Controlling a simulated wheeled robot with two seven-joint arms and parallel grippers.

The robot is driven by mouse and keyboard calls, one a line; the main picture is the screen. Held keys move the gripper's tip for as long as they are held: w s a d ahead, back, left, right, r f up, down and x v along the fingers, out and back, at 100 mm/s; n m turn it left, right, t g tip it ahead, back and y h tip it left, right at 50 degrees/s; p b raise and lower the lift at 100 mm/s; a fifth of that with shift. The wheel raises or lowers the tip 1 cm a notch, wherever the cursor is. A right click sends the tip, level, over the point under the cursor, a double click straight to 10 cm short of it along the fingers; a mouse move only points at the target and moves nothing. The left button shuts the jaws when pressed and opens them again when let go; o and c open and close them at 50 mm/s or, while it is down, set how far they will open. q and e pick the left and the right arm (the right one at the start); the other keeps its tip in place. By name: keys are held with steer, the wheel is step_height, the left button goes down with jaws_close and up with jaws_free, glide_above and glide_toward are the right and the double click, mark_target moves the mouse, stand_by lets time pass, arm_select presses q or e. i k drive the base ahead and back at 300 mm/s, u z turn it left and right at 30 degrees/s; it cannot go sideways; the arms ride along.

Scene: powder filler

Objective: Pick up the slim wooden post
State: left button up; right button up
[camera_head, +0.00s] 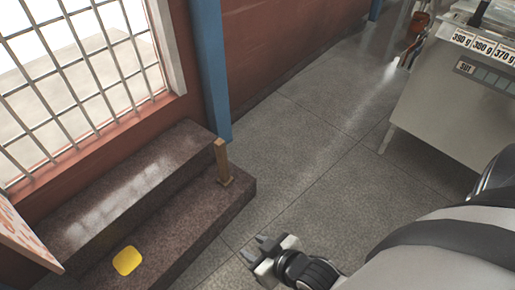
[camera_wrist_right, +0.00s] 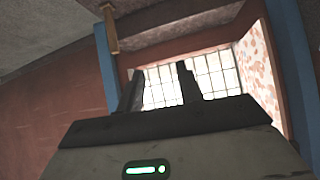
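The slim wooden post (camera_head: 222,165) stands upright on a small base near the right end of the dark lower stone step. My right gripper (camera_head: 262,246) is below and right of it in the head view, over the floor and apart from it. Its two fingers are spread with nothing between them. In the right wrist view the post (camera_wrist_right: 110,30) shows at the top, left of the open fingers (camera_wrist_right: 160,88), with the picture turned nearly upside down. My left gripper is in neither view.
The stone step (camera_head: 190,225) carries a yellow pad (camera_head: 127,260). A blue column (camera_head: 211,70) and barred window (camera_head: 80,70) stand behind. A grey machine (camera_head: 445,100) with weight labels is at right. The tiled floor (camera_head: 290,150) between is clear.

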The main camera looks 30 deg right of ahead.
mark_target(224, 179)
steer(key=z, duration=0.05)
steer(key=k, duration=0.15)
steer(key=z, duration=2)
steer(key=i, duration=1.15)
steer(key=u, duration=2.55)
steer(key=i, duration=1)
steer(key=z, duration=0.05)
